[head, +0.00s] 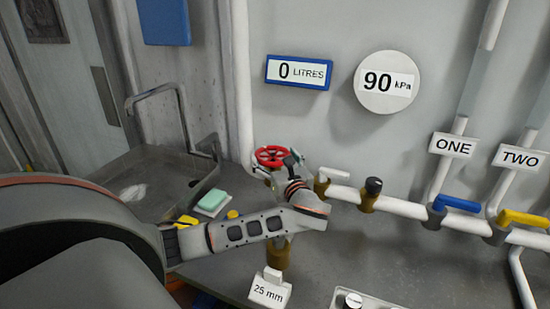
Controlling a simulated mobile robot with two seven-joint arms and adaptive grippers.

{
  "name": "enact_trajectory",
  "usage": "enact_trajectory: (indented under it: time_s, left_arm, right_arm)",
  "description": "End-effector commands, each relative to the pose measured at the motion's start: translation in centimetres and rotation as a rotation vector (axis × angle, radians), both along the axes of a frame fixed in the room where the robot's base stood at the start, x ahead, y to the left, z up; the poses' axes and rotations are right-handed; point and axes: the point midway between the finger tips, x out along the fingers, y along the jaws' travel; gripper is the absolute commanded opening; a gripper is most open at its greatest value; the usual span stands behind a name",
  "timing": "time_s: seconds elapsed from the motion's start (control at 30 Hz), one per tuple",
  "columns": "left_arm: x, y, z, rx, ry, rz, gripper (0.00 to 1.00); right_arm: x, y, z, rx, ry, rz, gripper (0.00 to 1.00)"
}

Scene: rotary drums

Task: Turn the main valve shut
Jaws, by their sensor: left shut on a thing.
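The main valve shows as a red handwheel (272,155) at the left end of the white pipe, beside the brass fittings. My left arm comes in from the left. My left gripper (294,163) is at the right side of the red wheel and is shut on its rim; the wrist hides part of the valve body below. The exact finger contact is small and hard to see. My right gripper is not in view.
A white pipe (408,207) runs right along the wall, with a blue lever (458,203) under sign ONE and a yellow lever (524,218) under sign TWO. The gauge (388,82) reads 90 kPa; the meter (298,72) reads 0 LITRES. A sink (160,165) lies left.

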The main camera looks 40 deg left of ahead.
Motion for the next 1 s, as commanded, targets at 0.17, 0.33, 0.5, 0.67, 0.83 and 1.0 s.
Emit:
enact_trajectory:
  time_s: [0.17, 0.33, 0.5, 0.67, 0.83, 1.0]
  left_arm:
    - [-0.33, 0.29, 0.04, 0.004, 0.0, -0.115, 0.58]
    - [-0.54, 0.51, 0.1, 0.007, 0.002, -0.25, 0.58]
    - [-0.67, 0.66, 0.08, 0.006, 0.003, -0.38, 0.58]
    - [-0.73, 0.79, 0.1, 0.005, 0.003, -0.481, 0.58]
    - [-0.77, 0.88, 0.05, 0.003, 0.003, -0.556, 0.58]
    - [-0.75, 0.9, 0.09, 0.002, 0.0, -0.598, 0.58]
  right_arm:
    - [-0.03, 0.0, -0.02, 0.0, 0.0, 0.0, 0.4]
    - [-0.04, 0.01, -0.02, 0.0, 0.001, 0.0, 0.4]
    - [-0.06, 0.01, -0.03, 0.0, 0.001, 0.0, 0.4]
    - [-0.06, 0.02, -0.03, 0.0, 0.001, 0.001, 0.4]
    - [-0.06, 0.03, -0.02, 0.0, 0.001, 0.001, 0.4]
    - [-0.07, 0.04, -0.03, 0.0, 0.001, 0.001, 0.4]
